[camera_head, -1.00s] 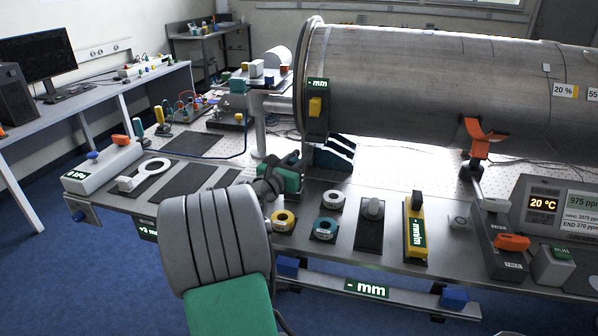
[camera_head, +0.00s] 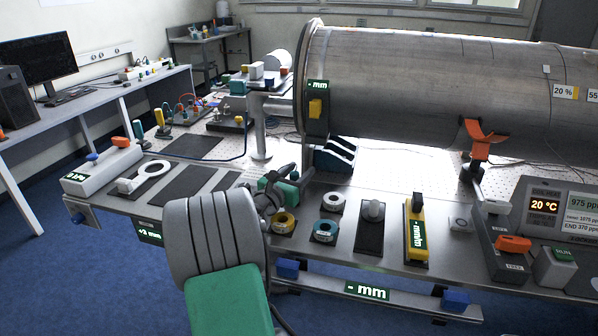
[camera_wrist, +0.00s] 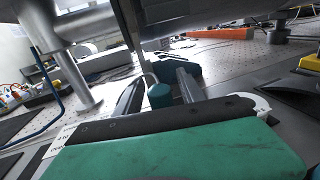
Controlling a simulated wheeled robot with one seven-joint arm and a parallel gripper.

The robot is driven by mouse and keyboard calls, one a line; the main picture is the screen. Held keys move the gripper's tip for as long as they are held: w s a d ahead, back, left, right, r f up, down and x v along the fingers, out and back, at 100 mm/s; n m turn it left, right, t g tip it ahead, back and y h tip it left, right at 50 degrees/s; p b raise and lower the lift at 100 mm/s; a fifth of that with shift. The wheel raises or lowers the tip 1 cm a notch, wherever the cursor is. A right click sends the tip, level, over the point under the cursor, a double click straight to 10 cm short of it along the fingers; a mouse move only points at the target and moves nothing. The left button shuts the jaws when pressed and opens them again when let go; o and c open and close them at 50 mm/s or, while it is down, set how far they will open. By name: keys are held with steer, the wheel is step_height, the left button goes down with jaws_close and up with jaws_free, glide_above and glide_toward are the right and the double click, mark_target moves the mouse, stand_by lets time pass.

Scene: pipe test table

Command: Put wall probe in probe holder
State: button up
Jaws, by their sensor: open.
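My gripper (camera_wrist: 159,86) is open in the wrist view, its two grey fingers apart. A small teal cylinder (camera_wrist: 158,97) with a pale cable shows between the fingers; it looks like the wall probe, but I cannot tell for sure. Just beyond the fingertips stands a dark teal slotted block (camera_wrist: 183,75), possibly the probe holder. In the head view this block (camera_head: 335,155) stands under the left end of the pipe. My gripper (camera_head: 296,183) is low over the table just left of and in front of it. The cylinder is not clear in the head view.
A grey post (camera_head: 259,130) stands left. A yellow gauge (camera_head: 416,232) lies farther right.

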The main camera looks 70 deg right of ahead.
steer(key=shift+r, duration=0.1)
steer(key=shift+a, duration=0.3)
steer(key=a, duration=0.7)
steer(key=w+a, duration=0.1)
steer(key=a, duration=0.3)
steer(key=shift+a+r, duration=0.1)
steer(key=shift+a, duration=0.15)
